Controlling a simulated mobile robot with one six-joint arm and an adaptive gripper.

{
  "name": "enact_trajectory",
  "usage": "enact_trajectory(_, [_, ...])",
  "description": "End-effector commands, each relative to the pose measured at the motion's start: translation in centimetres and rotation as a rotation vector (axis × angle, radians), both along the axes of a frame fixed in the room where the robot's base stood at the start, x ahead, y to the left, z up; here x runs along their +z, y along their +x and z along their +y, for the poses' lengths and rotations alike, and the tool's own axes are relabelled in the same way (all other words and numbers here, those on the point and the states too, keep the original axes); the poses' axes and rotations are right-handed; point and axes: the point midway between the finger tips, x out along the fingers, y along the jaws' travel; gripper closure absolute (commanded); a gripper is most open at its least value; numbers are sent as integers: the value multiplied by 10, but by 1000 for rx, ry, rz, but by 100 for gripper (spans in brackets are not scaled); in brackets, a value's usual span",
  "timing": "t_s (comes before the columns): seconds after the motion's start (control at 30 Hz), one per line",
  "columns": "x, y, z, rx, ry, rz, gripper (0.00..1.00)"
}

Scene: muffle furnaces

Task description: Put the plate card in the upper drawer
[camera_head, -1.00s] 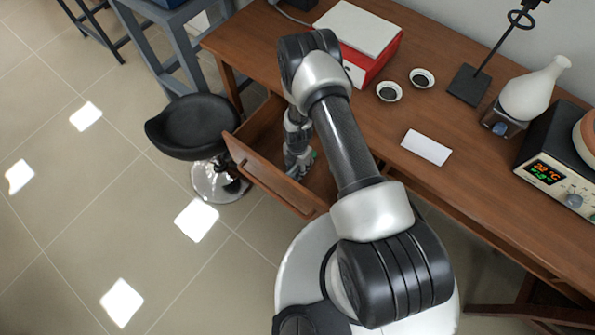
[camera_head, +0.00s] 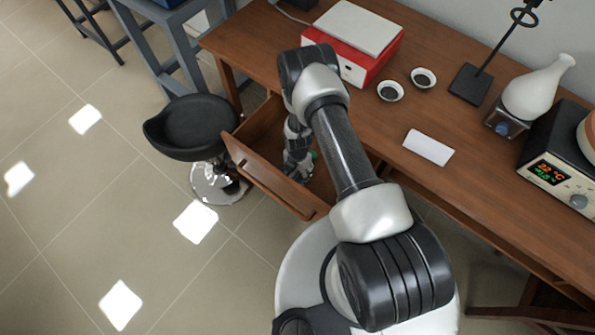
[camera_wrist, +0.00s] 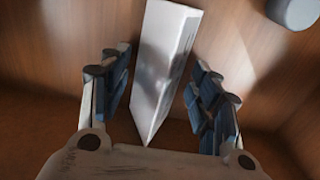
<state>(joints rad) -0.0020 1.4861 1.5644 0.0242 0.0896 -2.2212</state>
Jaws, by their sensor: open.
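The upper drawer (camera_head: 262,178) is pulled out from the desk and open at the top. My gripper (camera_head: 299,172) points down inside it, partly hidden by my arm. In the wrist view, a pale folded, wedge-like piece (camera_wrist: 160,65), which looks like the plate card, lies against the brown wood inside the drawer. My gripper (camera_wrist: 160,100) is open, with one finger on each side of this piece and gaps showing on both sides. The piece cannot be made out in the head view.
A black stool (camera_head: 192,127) stands close to the drawer front. On the desk are a red and white box (camera_head: 355,45), two small dishes (camera_head: 390,91), a white rectangle (camera_head: 428,147), a flask (camera_head: 535,92) and a heater with a display (camera_head: 555,170). A grey rounded thing (camera_wrist: 293,10) shows in the wrist view.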

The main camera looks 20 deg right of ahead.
Motion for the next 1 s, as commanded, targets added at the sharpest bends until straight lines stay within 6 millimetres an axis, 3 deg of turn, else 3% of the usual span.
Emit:
enact_trajectory(0.37, [5, 0, 0, 0, 0, 0, 41])
enact_trajectory(0.8, [93, 1, 0, 0, 0, -1, 41])
enact_trajectory(1.0, [118, 1, 0, 0, 1, -1, 41])
